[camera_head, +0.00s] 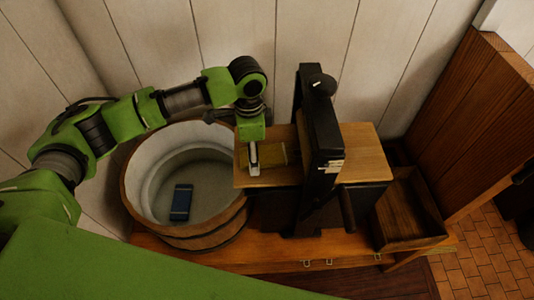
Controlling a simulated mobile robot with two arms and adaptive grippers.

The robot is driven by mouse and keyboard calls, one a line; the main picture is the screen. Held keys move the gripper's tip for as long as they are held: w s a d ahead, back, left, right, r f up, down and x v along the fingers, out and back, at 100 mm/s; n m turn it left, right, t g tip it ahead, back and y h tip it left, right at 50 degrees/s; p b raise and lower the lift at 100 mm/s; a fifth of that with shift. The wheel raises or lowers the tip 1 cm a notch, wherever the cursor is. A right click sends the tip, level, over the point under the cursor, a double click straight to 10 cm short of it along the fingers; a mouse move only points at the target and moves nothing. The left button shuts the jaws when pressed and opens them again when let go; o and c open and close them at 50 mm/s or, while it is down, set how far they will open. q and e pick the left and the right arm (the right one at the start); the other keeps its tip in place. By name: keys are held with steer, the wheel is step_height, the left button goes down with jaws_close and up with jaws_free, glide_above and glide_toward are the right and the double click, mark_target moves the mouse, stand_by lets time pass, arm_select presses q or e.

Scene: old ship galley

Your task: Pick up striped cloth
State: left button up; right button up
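A small blue folded piece (181,203) with paler end bands lies on the floor of the round tub; I cannot tell which of the two is the striped cloth. My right gripper is out of view.
The wooden tub (133,196) stands left of the board (361,150). A black upright frame (318,125) crosses the board. An open wooden box (408,211) sits at the right of the bench (290,252). A wooden partition (468,115) rises behind the box.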

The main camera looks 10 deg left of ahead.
arm_select(q)
steer(key=c, duration=1.3)
steer(key=shift+s+a+r+b, duration=0.1)
steer(key=shift+a+r+b, duration=0.2)
steer(key=shift+a+r, duration=0.15)
steer(key=s+a+r+b, duration=0.3)
steer(key=a+r, duration=0.4)
steer(key=a, duration=0.5)
steer(key=shift+m, duration=0.9)
steer(key=w+d+f, duration=0.1)
steer(key=d, duration=0.2)
steer(key=w+d+f+p, duration=0.1)
steer(key=d+f, duration=0.1)
steer(key=d, duration=0.2)
steer(key=w+d+f, duration=0.1)
steer(key=d, duration=0.3)
steer(key=shift+w+d+f+p, duration=0.15)
steer(key=shift+w+f+p, duration=0.15)
steer(key=shift+p, duration=0.1)
steer(key=shift+d+f, duration=0.15)
steer(key=shift+d, duration=0.05)
steer(key=shift+s+f+b, duration=0.15)
steer(key=shift+f+b, duration=0.2)
steer(key=shift+b, duration=0.1)
steer(key=shift+w+d+f+b, duration=0.1)
steer(key=shift+d+f+b, duration=0.05)
steer(key=shift+f+b, duration=0.4)
steer(key=shift+w+d+f+b, duration=0.15)
steer(key=shift+f+b, duration=0.25)
steer(key=shift+b, duration=0.2)
